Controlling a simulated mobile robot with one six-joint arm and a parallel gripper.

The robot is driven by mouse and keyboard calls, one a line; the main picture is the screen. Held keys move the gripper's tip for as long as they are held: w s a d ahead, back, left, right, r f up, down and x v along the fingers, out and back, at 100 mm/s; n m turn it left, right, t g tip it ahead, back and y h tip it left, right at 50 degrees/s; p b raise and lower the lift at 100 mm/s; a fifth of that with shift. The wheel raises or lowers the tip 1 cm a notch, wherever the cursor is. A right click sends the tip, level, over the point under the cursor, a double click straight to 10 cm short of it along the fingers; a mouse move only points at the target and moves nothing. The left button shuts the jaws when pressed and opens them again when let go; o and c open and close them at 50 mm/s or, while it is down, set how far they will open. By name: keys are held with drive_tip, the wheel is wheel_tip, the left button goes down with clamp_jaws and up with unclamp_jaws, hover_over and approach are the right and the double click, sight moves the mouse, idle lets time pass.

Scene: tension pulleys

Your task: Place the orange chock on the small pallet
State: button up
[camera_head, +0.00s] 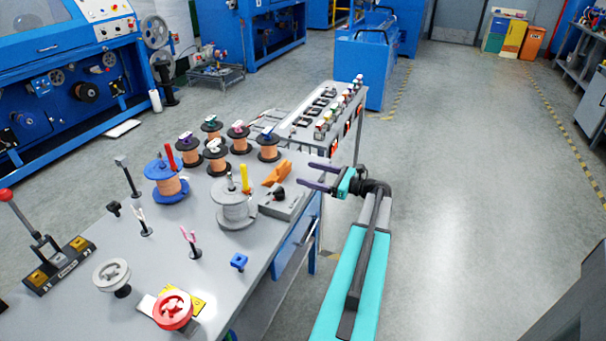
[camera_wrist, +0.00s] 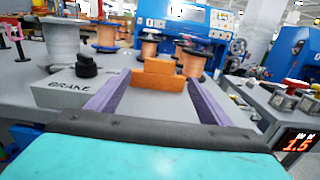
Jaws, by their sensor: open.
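The orange chock (camera_head: 277,173) lies on the grey workbench (camera_head: 120,220) near its right edge, behind a grey block. It also shows in the wrist view (camera_wrist: 158,74), straight ahead between the lines of my fingers. My gripper (camera_head: 305,173) is open and empty, with two purple fingers pointing left toward the chock. In the head view a small gap shows between the fingertips and the chock. The fingertips also show in the wrist view (camera_wrist: 159,80). I cannot tell which thing is the small pallet.
A grey block marked BRAKE (camera_wrist: 75,92) with a black knob stands close beside the chock. A grey spool (camera_head: 233,205), a blue spool (camera_head: 165,180) and several copper spools stand nearby. A side table (camera_head: 325,110) with small parts is behind. The floor at right is clear.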

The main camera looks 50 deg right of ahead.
drive_tip(key=shift+o, duration=0.6)
drive_tip(key=shift+s, duration=0.2)
drive_tip(key=shift+d, duration=0.15)
